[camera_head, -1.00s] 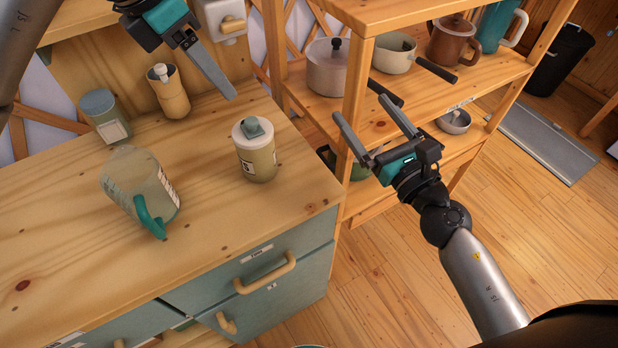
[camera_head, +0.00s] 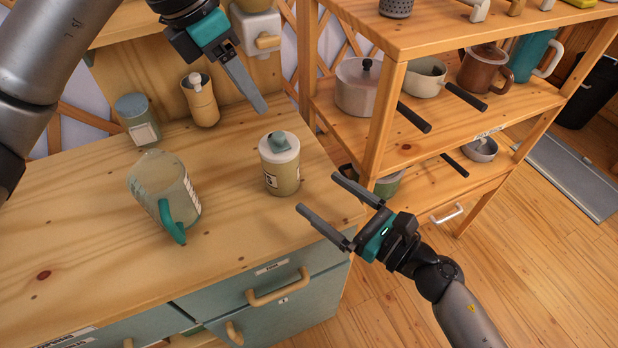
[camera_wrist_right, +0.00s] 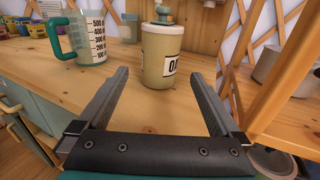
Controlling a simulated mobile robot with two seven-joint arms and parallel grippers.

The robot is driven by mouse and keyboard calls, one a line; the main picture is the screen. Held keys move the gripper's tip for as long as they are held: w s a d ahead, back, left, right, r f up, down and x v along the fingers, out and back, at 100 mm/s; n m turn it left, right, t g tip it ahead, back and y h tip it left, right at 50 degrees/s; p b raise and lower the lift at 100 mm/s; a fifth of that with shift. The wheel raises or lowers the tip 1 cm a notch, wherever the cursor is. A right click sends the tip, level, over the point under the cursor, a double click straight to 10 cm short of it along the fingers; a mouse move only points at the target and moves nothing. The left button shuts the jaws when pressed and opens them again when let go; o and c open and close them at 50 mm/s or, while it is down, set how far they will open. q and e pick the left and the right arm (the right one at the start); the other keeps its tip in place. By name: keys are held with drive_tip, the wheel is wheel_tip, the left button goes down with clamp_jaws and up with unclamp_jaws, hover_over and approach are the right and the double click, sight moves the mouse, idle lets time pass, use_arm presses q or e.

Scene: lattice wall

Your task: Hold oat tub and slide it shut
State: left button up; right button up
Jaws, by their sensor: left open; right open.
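The oat tub (camera_head: 281,172) is a beige canister with a white lid and a teal knob, upright on the wooden counter near its right end. It also shows in the right wrist view (camera_wrist_right: 160,62), ahead of and between the open fingers, apart from them. My right gripper (camera_head: 322,196) is open and empty at the counter's right front corner, to the right of the tub. My left gripper (camera_head: 262,108) is above the back of the counter, above and left of the tub; one finger shows clearly. The lid seems to sit on the tub; its exact fit cannot be told.
A measuring jug (camera_head: 163,190) with a teal handle stands left of the tub. A grey-lidded jar (camera_head: 137,120) and a wooden canister (camera_head: 201,100) stand behind. A shelf with pots (camera_head: 357,88) rises at the right. The counter's front is clear.

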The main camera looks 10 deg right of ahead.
sight(270, 155)
drive_tip(key=x, duration=1.5)
drive_tip(key=shift+d, duration=0.1)
drive_tip(key=shift+c, duration=0.2)
drive_tip(key=c, duration=1.2)
drive_tip(key=o, duration=1)
drive_tip(key=shift+c, duration=0.2)
drive_tip(key=c, duration=0.8)
